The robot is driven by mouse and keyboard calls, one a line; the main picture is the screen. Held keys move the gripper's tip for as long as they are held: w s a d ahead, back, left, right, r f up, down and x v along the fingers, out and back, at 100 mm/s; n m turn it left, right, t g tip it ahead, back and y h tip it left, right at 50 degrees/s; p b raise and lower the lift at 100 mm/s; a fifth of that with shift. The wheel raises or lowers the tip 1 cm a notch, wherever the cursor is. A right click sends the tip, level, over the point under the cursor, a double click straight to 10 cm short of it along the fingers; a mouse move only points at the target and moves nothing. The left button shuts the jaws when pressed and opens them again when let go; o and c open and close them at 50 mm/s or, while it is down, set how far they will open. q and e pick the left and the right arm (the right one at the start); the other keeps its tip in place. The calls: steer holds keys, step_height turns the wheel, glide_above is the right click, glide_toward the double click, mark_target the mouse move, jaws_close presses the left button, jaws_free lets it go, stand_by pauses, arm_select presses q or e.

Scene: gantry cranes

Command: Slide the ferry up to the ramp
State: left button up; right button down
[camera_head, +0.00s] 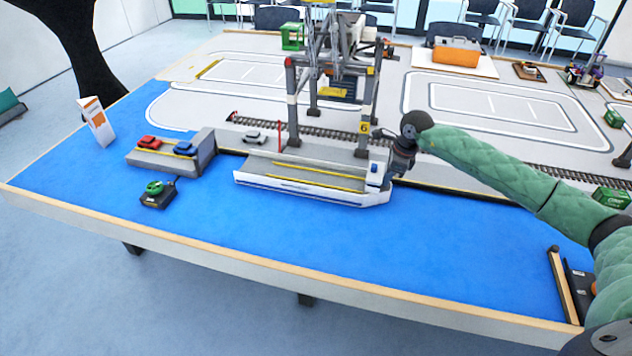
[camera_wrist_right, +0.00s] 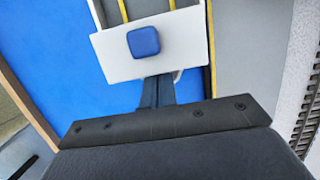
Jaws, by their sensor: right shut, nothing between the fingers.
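The ferry (camera_head: 318,188) is a long white, open-decked boat with yellow lines, on the blue surface in the middle of the head view. Its right end carries a white block with a blue top (camera_head: 375,168), which also shows in the right wrist view (camera_wrist_right: 143,42). A grey platform with an upright end piece (camera_head: 205,146), seemingly the ramp, stands left of the ferry, with a gap of blue between them. My right gripper (camera_head: 392,168) is shut and empty at the ferry's right end; whether it touches is unclear. My left gripper is not in view.
A red car (camera_head: 149,142) and a blue car (camera_head: 184,148) stand on the platform. A black box with a green knob (camera_head: 156,190) lies in front. A gantry crane (camera_head: 335,70) rises behind the ferry. The blue area in front is clear.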

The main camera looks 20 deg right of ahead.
steer(key=b, duration=0.3)
glide_above(347, 183)
steer(key=a, duration=0.1)
steer(key=shift+w, duration=0.2)
stand_by(2.3)
steer(key=shift+s+d+r, duration=0.1)
steer(key=shift+s+d, duration=0.05)
steer(key=shift+d, duration=0.1)
steer(key=shift+s+d+r, duration=0.15)
steer(key=shift+d, duration=0.15)
steer(key=w+a+p+v, duration=0.1)
steer(key=a+p+v, duration=0.1)
steer(key=v, duration=0.7)
steer(key=shift+r, duration=0.65)
steer(key=shift+f, duration=0.1)
